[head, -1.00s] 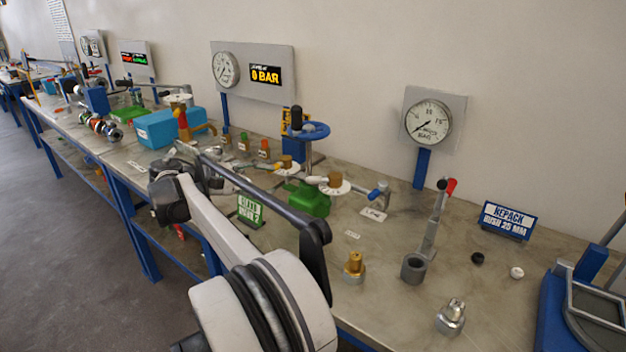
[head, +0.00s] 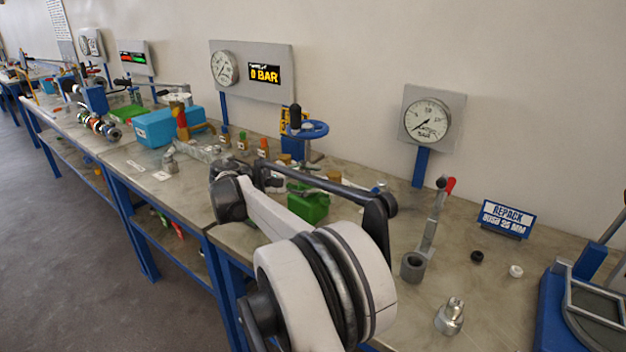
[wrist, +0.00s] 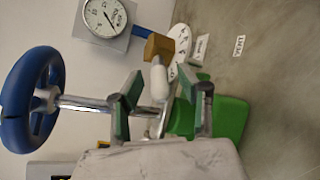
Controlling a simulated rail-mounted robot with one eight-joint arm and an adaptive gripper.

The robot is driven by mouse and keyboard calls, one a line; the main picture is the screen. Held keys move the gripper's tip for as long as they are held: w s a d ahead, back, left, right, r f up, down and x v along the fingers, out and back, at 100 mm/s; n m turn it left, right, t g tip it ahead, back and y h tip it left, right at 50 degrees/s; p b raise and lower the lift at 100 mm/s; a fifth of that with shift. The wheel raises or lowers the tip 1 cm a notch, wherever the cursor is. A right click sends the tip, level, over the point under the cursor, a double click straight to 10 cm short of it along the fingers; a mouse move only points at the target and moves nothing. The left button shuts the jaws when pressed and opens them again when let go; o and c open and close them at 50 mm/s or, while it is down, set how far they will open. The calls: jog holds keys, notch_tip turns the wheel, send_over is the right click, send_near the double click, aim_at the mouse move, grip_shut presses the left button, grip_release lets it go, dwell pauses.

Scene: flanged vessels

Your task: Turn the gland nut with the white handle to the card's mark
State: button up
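In the wrist view the brass gland nut (wrist: 158,47) sits by a white marked disc (wrist: 180,42). Its white handle (wrist: 159,82) points toward my gripper (wrist: 162,90). My gripper is open, with one green-padded finger on each side of the handle's free end. Gaps show between handle and pads, but contact cannot be ruled out. A green valve body (wrist: 225,118) lies behind the right finger; it also shows in the head view (head: 308,207). In the head view my arm hides most of the nut and disc. No card with the nut's mark is readable now.
A blue handwheel (wrist: 30,98) on a bright stem stands left in the wrist view, near my left finger. In the head view a lever tool (head: 432,225), a metal fitting (head: 450,316) and a REPACK sign (head: 506,218) stand right of my arm.

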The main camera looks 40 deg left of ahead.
jog(key=shift+w, duration=0.1)
grip_shut()
